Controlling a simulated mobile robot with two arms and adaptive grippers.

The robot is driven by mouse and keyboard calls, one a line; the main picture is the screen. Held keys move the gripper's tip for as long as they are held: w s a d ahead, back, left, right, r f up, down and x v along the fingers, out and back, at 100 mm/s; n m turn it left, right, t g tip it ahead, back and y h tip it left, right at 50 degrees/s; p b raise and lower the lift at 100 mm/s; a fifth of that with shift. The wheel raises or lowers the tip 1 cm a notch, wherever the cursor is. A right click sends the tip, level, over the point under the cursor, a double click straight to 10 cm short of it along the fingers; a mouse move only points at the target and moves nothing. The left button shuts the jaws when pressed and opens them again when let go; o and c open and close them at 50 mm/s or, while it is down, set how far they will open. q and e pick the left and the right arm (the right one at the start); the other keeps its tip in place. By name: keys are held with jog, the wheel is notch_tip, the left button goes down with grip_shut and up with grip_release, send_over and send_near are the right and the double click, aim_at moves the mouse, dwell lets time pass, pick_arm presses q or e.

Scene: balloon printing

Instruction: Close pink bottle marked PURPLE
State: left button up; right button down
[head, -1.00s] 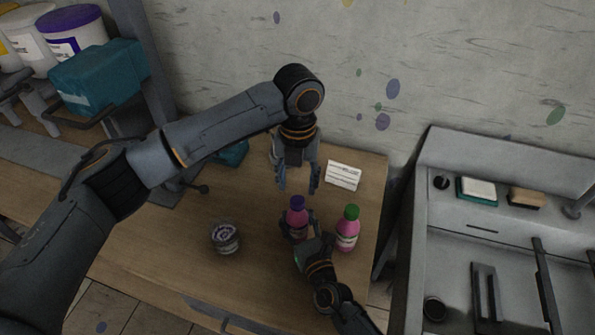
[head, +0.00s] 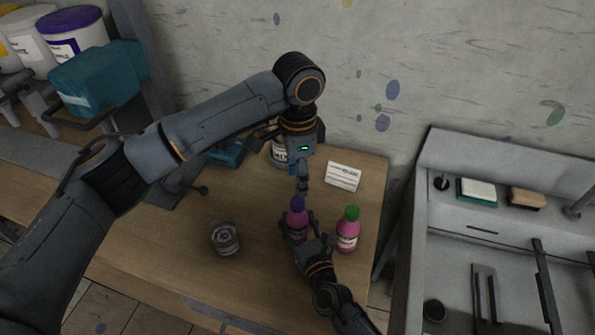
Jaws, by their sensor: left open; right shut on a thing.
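The pink bottle with the purple cap (head: 297,218) stands upright on the wooden table. The purple cap (head: 297,203) sits on its top. My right gripper (head: 297,236) is shut around the bottle's body from the front. My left gripper (head: 303,188) points down just above the purple cap, open, with a small gap between fingertips and cap. It is seen edge-on, so one finger hides the other. Whether the cap is fully tightened cannot be told. Any label on the bottle is hidden by my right gripper.
A pink bottle with a green cap (head: 348,230) stands close to the right. A glass jar (head: 225,239) is at the left. A white card (head: 343,176) and a jar labelled MIX (head: 279,152) stand behind. A sink unit (head: 450,200) is at the right.

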aim_at(297, 201)
pick_arm(q)
jog(key=n, duration=0.7)
jog(key=shift+r, duration=0.3)
jog(key=shift+f, duration=0.1)
jog(key=shift+f, duration=3.9)
grip_shut()
jog(key=shift+o, duration=0.7)
grip_release()
